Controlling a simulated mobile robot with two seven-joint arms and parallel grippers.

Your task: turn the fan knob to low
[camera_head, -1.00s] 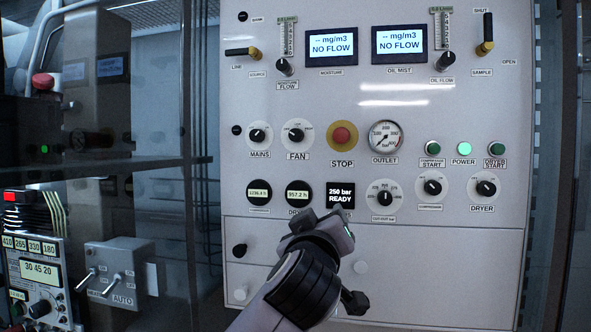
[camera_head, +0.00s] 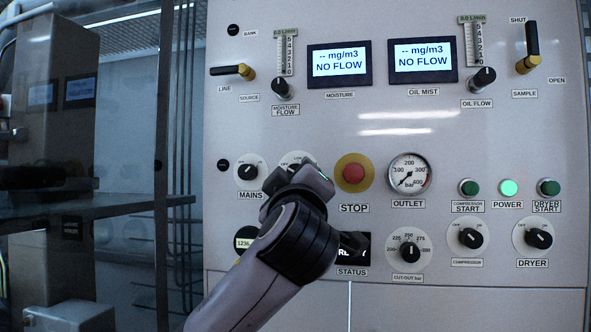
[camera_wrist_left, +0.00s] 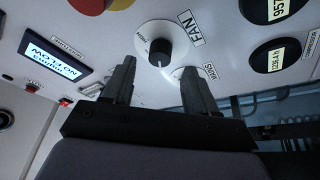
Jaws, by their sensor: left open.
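The fan knob is a black knob on a round white dial (camera_head: 297,156). In the head view my left gripper (camera_head: 303,180) hides most of this dial, and only its upper edge shows. In the left wrist view the black fan knob (camera_wrist_left: 160,52) stands in clear view beside the FAN label. The two fingers of my left gripper (camera_wrist_left: 159,72) are open and empty, with the knob just beyond and between their tips. They seem apart from the knob. A white mark on the knob points toward the gripper in that view. My right gripper is not in view.
The mains knob (camera_head: 248,171) is left of the fan dial, and the red stop button (camera_head: 353,173) is close on its right. The outlet gauge (camera_head: 409,173) is farther right. My arm partly covers the status display (camera_head: 365,252) below.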

